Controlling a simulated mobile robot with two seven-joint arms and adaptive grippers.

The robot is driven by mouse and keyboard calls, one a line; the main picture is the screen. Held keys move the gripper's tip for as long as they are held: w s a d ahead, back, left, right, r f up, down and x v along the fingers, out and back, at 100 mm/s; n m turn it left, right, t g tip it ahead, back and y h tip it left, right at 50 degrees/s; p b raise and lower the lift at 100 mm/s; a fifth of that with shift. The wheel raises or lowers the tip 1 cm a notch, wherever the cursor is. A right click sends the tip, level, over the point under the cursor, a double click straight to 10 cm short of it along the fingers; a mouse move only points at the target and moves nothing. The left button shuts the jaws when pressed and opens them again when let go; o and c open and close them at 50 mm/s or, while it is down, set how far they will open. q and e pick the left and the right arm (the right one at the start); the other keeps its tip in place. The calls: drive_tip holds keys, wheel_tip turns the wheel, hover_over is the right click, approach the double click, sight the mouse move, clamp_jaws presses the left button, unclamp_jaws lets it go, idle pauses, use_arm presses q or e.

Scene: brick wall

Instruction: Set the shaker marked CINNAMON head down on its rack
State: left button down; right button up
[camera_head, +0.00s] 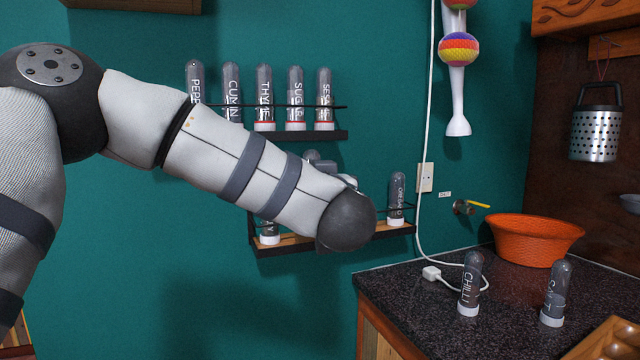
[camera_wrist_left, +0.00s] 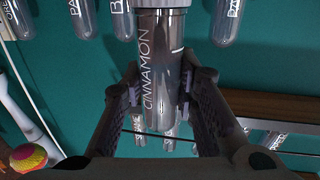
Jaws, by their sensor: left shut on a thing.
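The CINNAMON shaker (camera_wrist_left: 160,78) is a clear tube with white lettering, seen in the left wrist view. My left gripper (camera_wrist_left: 163,98) is shut on it, one finger on each side. The wrist view looks turned over against the head view. In the head view my wrist hides the gripper and shaker, in front of the lower rack (camera_head: 287,243). I cannot tell whether the shaker touches the rack. My right gripper is out of view.
An upper rack (camera_head: 315,135) holds several shakers. An OREGANO shaker (camera_head: 397,198) stands at the lower rack's right end, another shaker (camera_head: 270,228) at its left. The counter (camera_head: 400,290) carries CHILLI (camera_head: 471,283) and SALT (camera_head: 554,292) shakers and an orange basket (camera_head: 534,240).

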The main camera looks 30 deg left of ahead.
use_arm(q)
drive_tip(key=s+a+x, duration=0.1)
drive_tip(key=x, duration=0.7)
drive_tip(key=shift+w+a+f, duration=0.1)
drive_tip(key=shift+f, duration=1.3)
drive_tip(key=shift+a+f, duration=0.1)
drive_tip(key=shift+f, duration=1.3)
drive_tip(key=shift+f, duration=0.4)
drive_tip(key=c, duration=1.2)
unclamp_jaws()
drive_tip(key=v, duration=1.2)
